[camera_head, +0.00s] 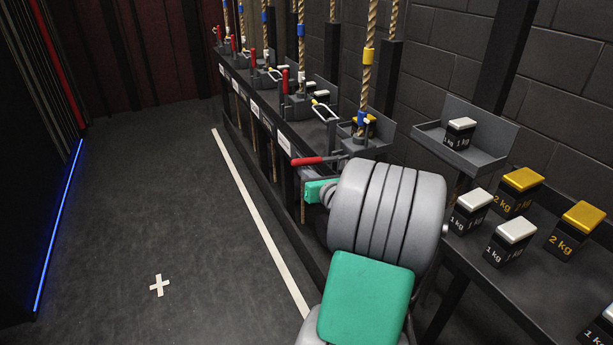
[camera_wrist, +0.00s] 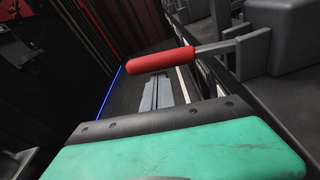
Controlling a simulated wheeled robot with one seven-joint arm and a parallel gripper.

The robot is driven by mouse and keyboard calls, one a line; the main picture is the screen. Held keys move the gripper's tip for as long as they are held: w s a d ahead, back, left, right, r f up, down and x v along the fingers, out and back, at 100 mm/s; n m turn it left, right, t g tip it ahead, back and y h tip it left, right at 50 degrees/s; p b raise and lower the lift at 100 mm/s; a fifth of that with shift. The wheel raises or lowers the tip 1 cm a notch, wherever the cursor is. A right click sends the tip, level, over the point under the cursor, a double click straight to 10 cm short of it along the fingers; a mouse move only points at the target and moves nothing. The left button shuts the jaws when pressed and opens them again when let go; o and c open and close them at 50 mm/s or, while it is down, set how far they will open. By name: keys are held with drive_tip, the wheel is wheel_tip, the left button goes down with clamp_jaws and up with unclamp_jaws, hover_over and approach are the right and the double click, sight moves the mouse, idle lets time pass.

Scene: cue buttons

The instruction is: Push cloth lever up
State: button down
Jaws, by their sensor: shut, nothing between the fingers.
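A lever with a red handle (camera_head: 308,160) sticks out level from the near end of the black rail, toward the floor side. In the wrist view its red handle (camera_wrist: 160,60) lies across the upper middle, on a grey metal arm that runs right. The labels on the rail are too small to read, so I cannot tell which lever is named cloth. My gripper (camera_head: 313,190), with green pads, is shut and empty just below the red handle. In the wrist view my gripper (camera_wrist: 150,125) fills the bottom, apart from the handle in the picture; contact cannot be told.
Several other levers (camera_head: 285,82) stand with red handles upright farther along the rail (camera_head: 262,110), beside ropes. A grey tray (camera_head: 485,150) holds a 1 kg weight. Several weights (camera_head: 510,242) stand on a dark shelf at right. The floor (camera_head: 150,220) at left is clear.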

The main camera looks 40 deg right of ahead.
drive_tip(key=shift+r, duration=0.15)
drive_tip(key=shift+r, duration=0.15)
